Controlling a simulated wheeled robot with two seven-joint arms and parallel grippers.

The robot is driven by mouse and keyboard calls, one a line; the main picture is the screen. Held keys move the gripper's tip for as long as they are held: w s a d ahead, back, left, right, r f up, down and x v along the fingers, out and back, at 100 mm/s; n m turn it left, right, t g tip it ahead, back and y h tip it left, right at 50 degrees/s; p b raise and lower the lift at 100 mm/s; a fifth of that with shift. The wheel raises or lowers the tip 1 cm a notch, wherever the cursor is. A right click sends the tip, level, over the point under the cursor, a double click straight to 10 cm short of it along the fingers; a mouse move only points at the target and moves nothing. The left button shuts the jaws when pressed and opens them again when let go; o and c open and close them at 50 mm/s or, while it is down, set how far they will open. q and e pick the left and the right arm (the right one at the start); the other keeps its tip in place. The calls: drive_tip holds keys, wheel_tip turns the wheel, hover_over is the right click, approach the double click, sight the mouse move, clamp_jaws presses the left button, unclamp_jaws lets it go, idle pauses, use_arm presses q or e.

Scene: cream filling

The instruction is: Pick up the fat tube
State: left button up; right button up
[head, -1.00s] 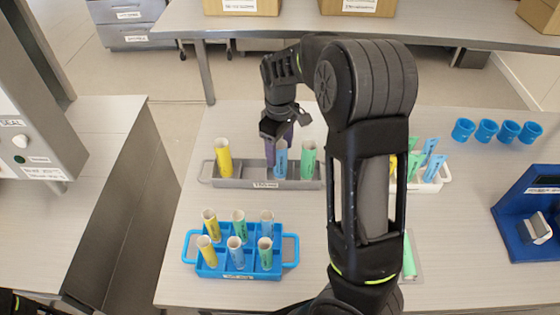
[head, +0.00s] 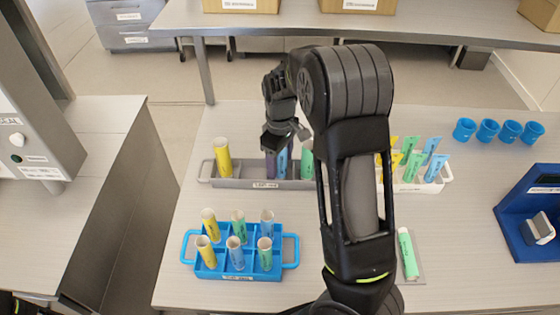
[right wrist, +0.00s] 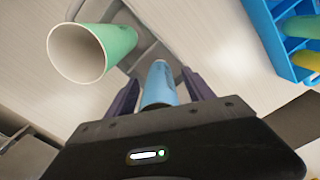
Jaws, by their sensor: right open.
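The grey rack (head: 232,183) holds several fat tubes: a yellow one (head: 222,158), a blue one (head: 283,166) and a green one (head: 306,163). My right gripper (head: 283,148) is open and low over the rack at the blue tube. In the right wrist view the blue tube (right wrist: 160,80) stands between the two purple fingers of my right gripper (right wrist: 160,97), with gaps visible at its sides. The green tube (right wrist: 92,52) stands beside it with its open end showing. My right arm hides part of the rack's right end. My left gripper is not in view.
A blue rack (head: 210,272) with several thinner tubes stands in front. A white tray (head: 432,186) holds several coloured squeeze tubes. A green tube (head: 408,253) lies on a small mat. Blue cups (head: 487,130) and a blue stand (head: 535,215) are at the right.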

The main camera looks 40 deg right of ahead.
drive_tip(key=shift+c, duration=0.2)
clamp_jaws()
idle(0.4)
